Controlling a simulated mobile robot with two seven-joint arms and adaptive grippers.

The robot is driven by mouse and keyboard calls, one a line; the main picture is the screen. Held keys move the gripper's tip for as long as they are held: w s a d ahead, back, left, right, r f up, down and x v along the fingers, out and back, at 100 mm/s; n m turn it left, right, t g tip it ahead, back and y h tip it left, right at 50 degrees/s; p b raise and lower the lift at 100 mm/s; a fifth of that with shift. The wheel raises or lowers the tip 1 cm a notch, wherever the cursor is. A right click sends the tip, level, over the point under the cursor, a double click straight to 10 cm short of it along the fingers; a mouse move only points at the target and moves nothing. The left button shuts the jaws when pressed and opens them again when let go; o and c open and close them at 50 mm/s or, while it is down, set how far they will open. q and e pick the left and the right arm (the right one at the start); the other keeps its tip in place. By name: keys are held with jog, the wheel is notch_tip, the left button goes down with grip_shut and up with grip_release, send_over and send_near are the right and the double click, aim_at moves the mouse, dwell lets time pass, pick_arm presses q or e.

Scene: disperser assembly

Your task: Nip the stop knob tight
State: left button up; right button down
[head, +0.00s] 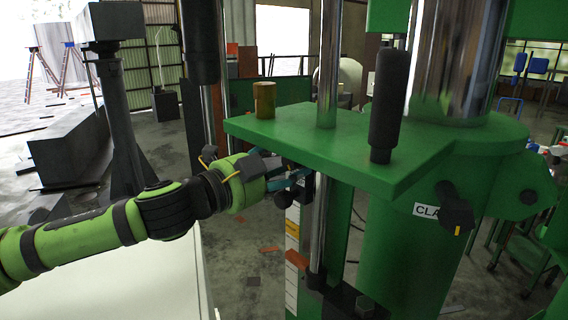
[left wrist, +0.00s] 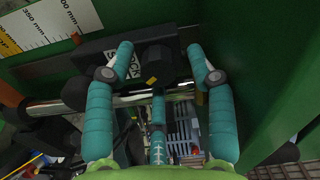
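The stop knob (left wrist: 154,62), dark and faceted with a small yellow mark, sits on a black block beside a white label partly hidden by a finger. My left gripper (left wrist: 160,62) has its teal fingers spread either side of the knob, with a visible gap on the right; a third finger points up from below. I cannot tell whether any finger touches the knob. In the head view the left gripper (head: 292,182) reaches beneath the green plate at the steel rod, and the knob is mostly hidden there. My right gripper is not in view.
The green plate (head: 330,138) overhangs the gripper, with a brown cylinder (head: 264,100) and a black upright handle (head: 388,105) on top. A vertical steel rod (head: 320,225) and a scale strip (left wrist: 40,28) are close by. A black clamp knob (head: 455,210) is at the right.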

pick_arm(q)
jog(key=shift+s+a+f, duration=0.1)
jog(key=shift+s+a, duration=0.2)
jog(key=shift+a, duration=0.1)
jog(key=v, duration=1.1)
jog(key=shift+d, duration=0.1)
